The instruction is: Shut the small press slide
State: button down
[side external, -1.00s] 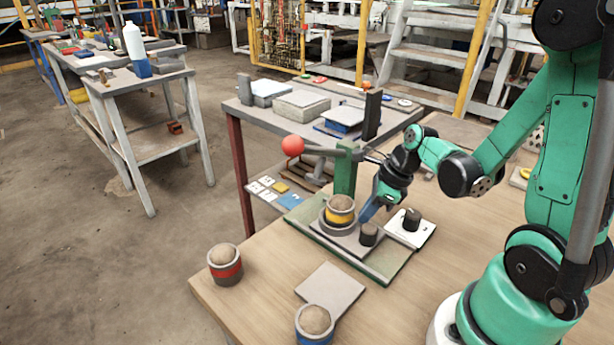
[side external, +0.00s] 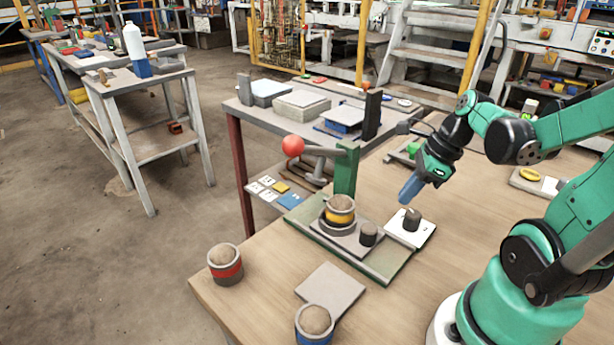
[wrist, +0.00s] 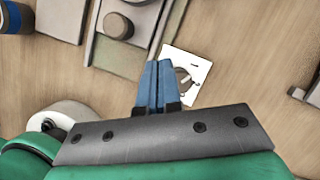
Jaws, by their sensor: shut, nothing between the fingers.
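The small press has a green base plate (side external: 385,272), a green column (side external: 346,170) and a lever ending in a red ball (side external: 292,145). Its grey slide (side external: 340,241) lies on the base and carries a yellow-banded cup (side external: 340,211) and a dark knob (side external: 368,235). The slide's knob also shows at the top of the wrist view (wrist: 118,26). My gripper (side external: 408,196) is shut and empty, blue fingertips together, above the white plate and apart from the slide. The fingertips show in the wrist view (wrist: 158,66) too.
A white plate with a dark dial or knob (side external: 412,220) lies right of the press. A red-banded cup (side external: 225,265), a blue-banded cup (side external: 315,325) and a grey flat plate (side external: 330,291) sit nearer the camera. Bare wood lies right of the white plate.

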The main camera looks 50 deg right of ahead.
aim_at(368, 227)
jog(key=v, duration=0.3)
jog(key=shift+r, duration=0.2)
jog(key=c, duration=1.3)
grip_release()
jog(key=shift+s+r, duration=0.1)
jog(key=o, duration=0.4)
jog(key=shift+a, duration=0.25)
jog(key=shift+o, duration=0.9)
jog(key=w+a+f+n+g, duration=0.1)
jog(key=a, duration=0.1)
jog(key=w+a+f+n+g+h, duration=0.1)
jog(key=a+n, duration=0.1)
jog(key=w+a+f+n+g+h, duration=0.1)
jog(key=w+a+n, duration=0.1)
jog(key=shift+a+f+g, duration=0.25)
jog(key=shift+a+g, duration=0.15)
jog(key=shift+f, duration=2.8)
jog(key=shift+c, duration=0.3)
jog(key=shift+a, duration=0.1)
grip_shut()
